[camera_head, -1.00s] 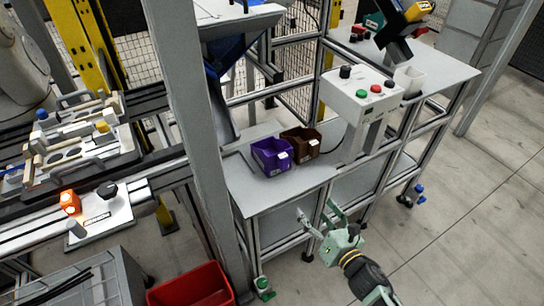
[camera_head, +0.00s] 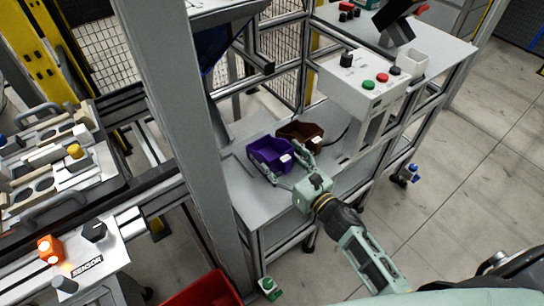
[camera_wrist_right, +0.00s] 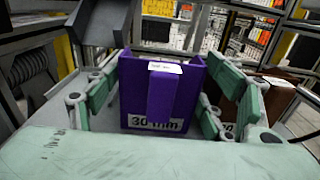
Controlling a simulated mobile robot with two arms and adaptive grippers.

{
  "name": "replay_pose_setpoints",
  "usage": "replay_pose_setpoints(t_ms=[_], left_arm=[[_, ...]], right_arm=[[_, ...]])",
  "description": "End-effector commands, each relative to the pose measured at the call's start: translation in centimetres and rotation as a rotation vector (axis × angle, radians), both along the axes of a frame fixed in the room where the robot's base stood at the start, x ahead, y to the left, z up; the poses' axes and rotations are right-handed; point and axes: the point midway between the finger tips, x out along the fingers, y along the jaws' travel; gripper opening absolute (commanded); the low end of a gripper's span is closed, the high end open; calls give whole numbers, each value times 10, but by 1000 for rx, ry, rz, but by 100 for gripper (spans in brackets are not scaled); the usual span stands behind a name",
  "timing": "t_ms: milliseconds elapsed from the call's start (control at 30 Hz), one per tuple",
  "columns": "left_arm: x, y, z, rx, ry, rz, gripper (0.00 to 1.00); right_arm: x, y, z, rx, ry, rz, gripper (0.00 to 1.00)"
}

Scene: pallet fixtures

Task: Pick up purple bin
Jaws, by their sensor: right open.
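The purple bin (camera_head: 268,155) stands upright on the grey shelf table (camera_head: 240,178), to the left of a brown bin (camera_head: 299,134). My right gripper (camera_head: 285,167) is open at the front of the purple bin in the head view. In the right wrist view the purple bin (camera_wrist_right: 160,95) faces me with a "30 mm" label. The green fingers of my right gripper (camera_wrist_right: 160,100) stand on its left and right sides. Whether they touch the walls, I cannot tell. My left gripper is not in view.
A white button box (camera_head: 368,85) stands on the right of the table. A grey post (camera_head: 180,130) rises just left of the table. A red crate (camera_head: 205,290) is on the floor below. The brown bin (camera_wrist_right: 278,92) is close to the right finger.

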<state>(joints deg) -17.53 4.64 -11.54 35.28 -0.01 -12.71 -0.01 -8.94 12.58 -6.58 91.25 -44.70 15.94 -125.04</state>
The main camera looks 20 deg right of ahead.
Motion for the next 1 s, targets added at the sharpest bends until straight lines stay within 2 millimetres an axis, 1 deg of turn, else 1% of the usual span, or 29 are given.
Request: replay_pose_setpoints(t_ms=[33, 100, 233, 367, 500, 567, 733, 933, 1000], left_arm=[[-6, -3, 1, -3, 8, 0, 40], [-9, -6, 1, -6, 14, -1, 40], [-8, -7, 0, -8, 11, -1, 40], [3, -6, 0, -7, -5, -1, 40], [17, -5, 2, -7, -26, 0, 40], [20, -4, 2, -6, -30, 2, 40], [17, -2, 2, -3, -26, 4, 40], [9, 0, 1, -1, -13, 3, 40], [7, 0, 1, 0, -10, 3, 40]], right_arm=[[9, 3, 2, 2, -2, 0, 75], [20, 6, 2, 2, -2, 0, 75], [36, 12, 1, 3, -2, 0, 75], [42, 14, 1, 3, 0, -1, 75], [42, 14, 0, 3, 1, 0, 75], [42, 14, 1, 3, 0, 0, 74], [41, 14, 1, 2, 0, 0, 59], [41, 14, 0, 2, 0, 0, 42], [41, 14, 1, 3, -1, 0, 40]])
